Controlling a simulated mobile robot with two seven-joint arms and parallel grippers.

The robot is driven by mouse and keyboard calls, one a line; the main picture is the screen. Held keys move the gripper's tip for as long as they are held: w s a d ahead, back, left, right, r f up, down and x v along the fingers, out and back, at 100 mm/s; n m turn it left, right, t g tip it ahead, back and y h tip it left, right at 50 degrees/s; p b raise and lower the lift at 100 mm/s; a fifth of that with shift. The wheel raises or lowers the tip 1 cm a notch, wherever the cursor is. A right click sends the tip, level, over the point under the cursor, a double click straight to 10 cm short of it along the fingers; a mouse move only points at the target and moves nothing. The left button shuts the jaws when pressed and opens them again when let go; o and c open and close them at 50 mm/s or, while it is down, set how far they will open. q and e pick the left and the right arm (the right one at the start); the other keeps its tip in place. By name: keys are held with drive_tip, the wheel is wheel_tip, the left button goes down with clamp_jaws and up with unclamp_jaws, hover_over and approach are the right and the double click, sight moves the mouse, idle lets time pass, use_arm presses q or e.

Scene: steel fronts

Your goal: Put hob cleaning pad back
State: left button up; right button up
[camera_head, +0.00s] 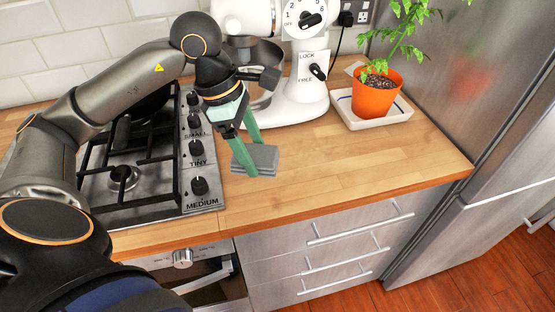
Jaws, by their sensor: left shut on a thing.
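The hob cleaning pad (263,158) is a grey block with layered edges, at the wooden worktop just right of the hob. My left gripper (252,164) comes down from above, its green fingers shut on the pad. I cannot tell whether the pad touches the worktop or is held slightly above it. The gas hob (200,204) has a steel surface, black grates and a row of black knobs along its right side. My right gripper is not in view.
A white stand mixer (297,98) stands behind the gripper. A potted plant (376,95) sits on a white tray (396,117) at the back right. The worktop (345,165) in front of them is clear. Drawers (330,236) lie below, and a steel fridge (500,110) stands right.

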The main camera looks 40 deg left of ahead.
use_arm(q)
hover_over(282, 181)
drive_tip(key=s+a, duration=0.1)
wheel_tip(282, 181, down, 5)
drive_tip(key=shift+s+f, duration=0.1)
drive_tip(key=shift+f, duration=0.1)
drive_tip(key=f, duration=0.2)
drive_tip(key=f+p, duration=0.1)
drive_tip(key=shift+w+f, duration=0.35)
drive_tip(key=shift+f, duration=0.15)
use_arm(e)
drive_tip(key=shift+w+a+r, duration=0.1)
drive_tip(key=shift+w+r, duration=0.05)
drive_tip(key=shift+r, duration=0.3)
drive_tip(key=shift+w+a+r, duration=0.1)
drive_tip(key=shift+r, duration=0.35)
use_arm(q)
drive_tip(key=shift+f, duration=0.1)
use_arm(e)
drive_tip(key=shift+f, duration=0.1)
use_arm(q)
drive_tip(key=shift+f+b, duration=0.15)
drive_tip(key=shift+b, duration=0.15)
drive_tip(key=o, duration=1.2)
drive_tip(key=shift+o, duration=0.2)
drive_tip(key=shift+r, duration=0.2)
